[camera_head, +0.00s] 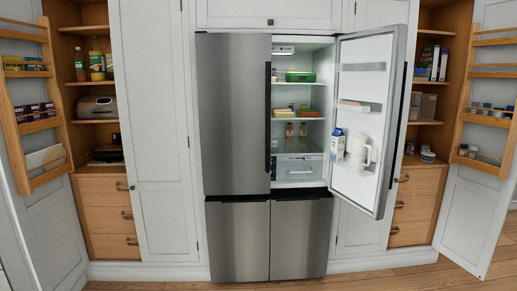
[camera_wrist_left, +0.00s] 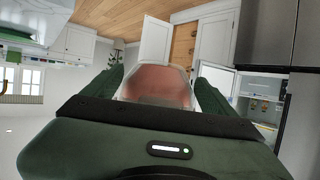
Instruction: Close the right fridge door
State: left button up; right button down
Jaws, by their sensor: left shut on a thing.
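The right fridge door (camera_head: 365,115) stands wide open in the head view, swung out to the right, its inner side with shelves facing me. A milk carton (camera_head: 338,143) and a white jug (camera_head: 359,152) sit on its lower shelf. The left fridge door (camera_head: 234,115) is shut. The open fridge also shows at the right of the left wrist view (camera_wrist_left: 262,105). My left gripper (camera_wrist_left: 158,88) is dark green and shut on a clear container with reddish-brown contents (camera_wrist_left: 155,86), away from the fridge door. Neither gripper shows in the head view; my right gripper is not in view.
Open wooden pantry racks stand at the left (camera_head: 36,95) and right (camera_head: 487,85). Shelves with bottles and boxes lie behind them. The wooden floor (camera_head: 380,278) in front of the fridge looks clear.

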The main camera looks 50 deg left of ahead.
aim_at(371, 70)
jog(key=i+j+u, duration=0.1)
jog(key=i+j, duration=0.2)
jog(key=j, duration=0.25)
jog(key=i+j+u, duration=0.1)
jog(key=i+j, duration=0.2)
jog(key=j, duration=0.25)
jog(key=i+j, duration=0.35)
jog(key=j, duration=0.15)
jog(key=i+j+u, duration=0.15)
jog(key=i+j, duration=0.15)
jog(key=j, duration=0.2)
